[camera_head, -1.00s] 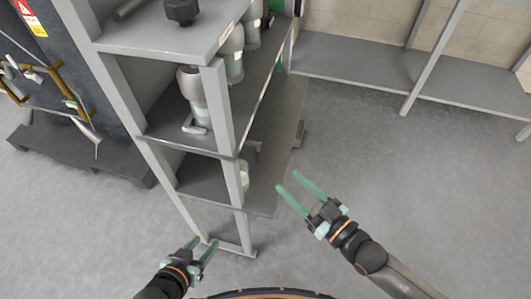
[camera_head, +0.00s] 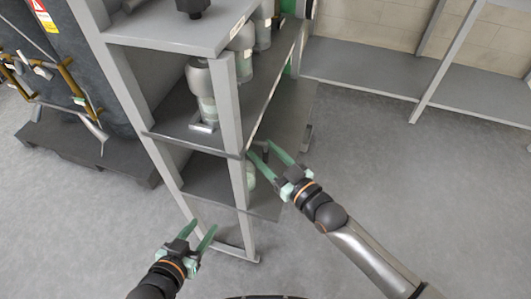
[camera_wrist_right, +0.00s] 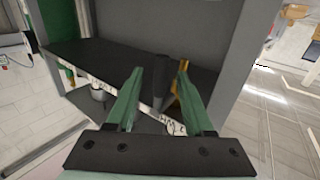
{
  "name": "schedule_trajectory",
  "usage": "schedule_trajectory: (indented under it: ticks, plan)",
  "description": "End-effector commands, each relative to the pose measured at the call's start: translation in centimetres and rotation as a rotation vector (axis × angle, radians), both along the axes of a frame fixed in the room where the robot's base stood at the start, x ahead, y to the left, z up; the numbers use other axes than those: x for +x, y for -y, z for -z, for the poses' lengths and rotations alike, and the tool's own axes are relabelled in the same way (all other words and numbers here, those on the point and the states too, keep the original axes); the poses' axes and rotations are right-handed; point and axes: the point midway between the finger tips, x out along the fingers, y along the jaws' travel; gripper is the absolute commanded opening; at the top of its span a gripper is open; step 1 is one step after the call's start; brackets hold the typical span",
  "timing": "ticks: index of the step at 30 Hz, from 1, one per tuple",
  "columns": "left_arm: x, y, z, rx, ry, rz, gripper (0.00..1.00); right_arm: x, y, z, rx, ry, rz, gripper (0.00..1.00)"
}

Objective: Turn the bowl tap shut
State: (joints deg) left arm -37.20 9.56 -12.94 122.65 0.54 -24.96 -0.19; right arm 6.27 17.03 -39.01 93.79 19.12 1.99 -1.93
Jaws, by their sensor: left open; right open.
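My right gripper (camera_head: 259,151) is open at the front edge of the shelf rack, by the middle shelf. A small dark lever-like part (camera_head: 265,148) shows at its fingertips; I cannot tell for sure that it is the bowl tap. In the right wrist view the open fingers (camera_wrist_right: 160,72) point at the shelf, with a dark upright piece (camera_wrist_right: 162,78) between them. A yellow part (camera_wrist_right: 176,84) is partly hidden behind the right finger. I cannot tell whether the fingers touch anything. My left gripper (camera_head: 202,228) is open and empty, low in front of the rack.
The grey rack (camera_head: 240,130) has upright posts close to both grippers. A clear vessel with a grey top (camera_head: 201,90) stands on its middle shelf. A dark machine with brass pipes (camera_head: 62,85) is at left. Floor to the right (camera_head: 400,200) is clear.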

Motion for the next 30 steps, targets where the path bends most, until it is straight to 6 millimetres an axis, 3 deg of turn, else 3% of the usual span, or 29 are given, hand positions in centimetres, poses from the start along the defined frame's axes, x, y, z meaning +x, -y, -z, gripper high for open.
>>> schedule_trajectory:
  ticks: [5, 19, 30]
  plan:
    - [0.02, 0.03, -0.03, 0.000, 0.001, 0.000, 0.50, 0.00, 0.00, -0.01, 0.000, 0.000, 0.000, 0.53]
    - [0.00, 0.03, 0.02, 0.000, -0.001, 0.001, 0.50, -0.02, 0.04, -0.02, 0.000, 0.000, 0.000, 0.01]
    - [0.00, 0.05, 0.04, -0.001, -0.002, 0.000, 0.50, -0.03, 0.05, 0.00, 0.000, 0.000, 0.000, 0.00]
